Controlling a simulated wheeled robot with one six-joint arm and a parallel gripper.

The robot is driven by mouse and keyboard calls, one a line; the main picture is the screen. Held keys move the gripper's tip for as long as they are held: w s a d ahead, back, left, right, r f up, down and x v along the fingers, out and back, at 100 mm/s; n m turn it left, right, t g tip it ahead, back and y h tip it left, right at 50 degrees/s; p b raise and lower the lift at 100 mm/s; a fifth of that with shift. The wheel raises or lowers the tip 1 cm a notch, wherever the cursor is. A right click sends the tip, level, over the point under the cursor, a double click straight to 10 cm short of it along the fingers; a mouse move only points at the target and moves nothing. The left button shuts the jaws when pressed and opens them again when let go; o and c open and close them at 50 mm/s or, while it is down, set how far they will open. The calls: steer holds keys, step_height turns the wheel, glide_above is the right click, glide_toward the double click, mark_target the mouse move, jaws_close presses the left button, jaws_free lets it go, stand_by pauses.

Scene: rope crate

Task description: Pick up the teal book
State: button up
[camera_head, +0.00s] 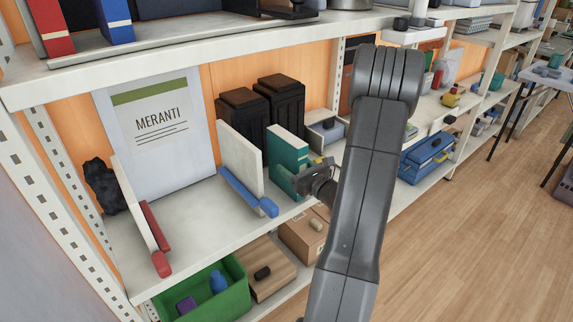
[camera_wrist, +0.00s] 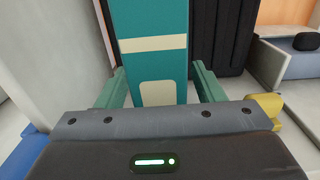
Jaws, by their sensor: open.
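The teal book (camera_head: 287,156) stands upright on the middle shelf in the head view, to the right of a white bookend with a blue foot. In the wrist view the teal book (camera_wrist: 153,60) shows its spine, with a cream band and a pale label. My gripper (camera_wrist: 155,88) is open, with one green finger on each side of the book's lower spine. I cannot tell how deep the fingers reach or whether they touch it. In the head view my arm and wrist hide the fingers and part of the book's right side.
The white bookend (camera_head: 240,160) stands close left of the book. Black bins (camera_head: 283,100) stand behind it. A grey-blue box (camera_head: 326,132) and a small yellow thing (camera_wrist: 268,104) are at the right. A green crate (camera_head: 232,290) and cardboard box (camera_head: 300,238) sit below.

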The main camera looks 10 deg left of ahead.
mark_target(291, 139)
steer(key=shift+x, duration=0.85)
steer(key=c, duration=1.3)
steer(key=shift+r, duration=0.15)
step_height(291, 139, up, 10)
steer(key=shift+f+p, duration=0.1)
steer(key=shift+p, duration=0.95)
